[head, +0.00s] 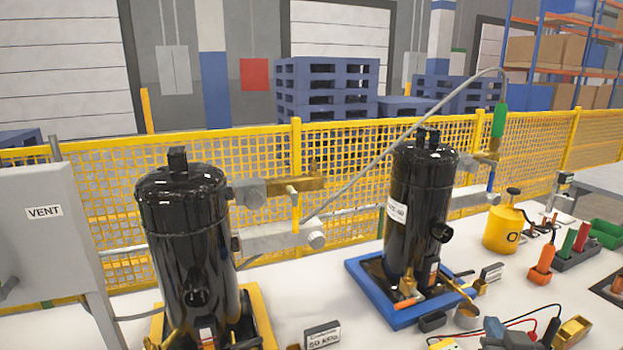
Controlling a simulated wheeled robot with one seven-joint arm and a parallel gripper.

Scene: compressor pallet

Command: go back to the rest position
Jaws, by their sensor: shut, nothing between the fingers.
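My gripper does not show in the head view, and I see no part of my arm that I can be sure of. Two black compressors stand upright on the white surface. The left compressor (186,240) is on a yellow tray (262,318). The right compressor (415,205) is on a blue tray (368,298), with a grey hose (400,138) arching above it to a green handle (499,120).
A grey VENT cabinet (45,230) stands at the left. A yellow canister (503,230), an orange-handled tool (541,262) and clip leads (530,325) crowd the right. A yellow mesh fence (345,165) runs behind. Some bare white surface shows between the trays.

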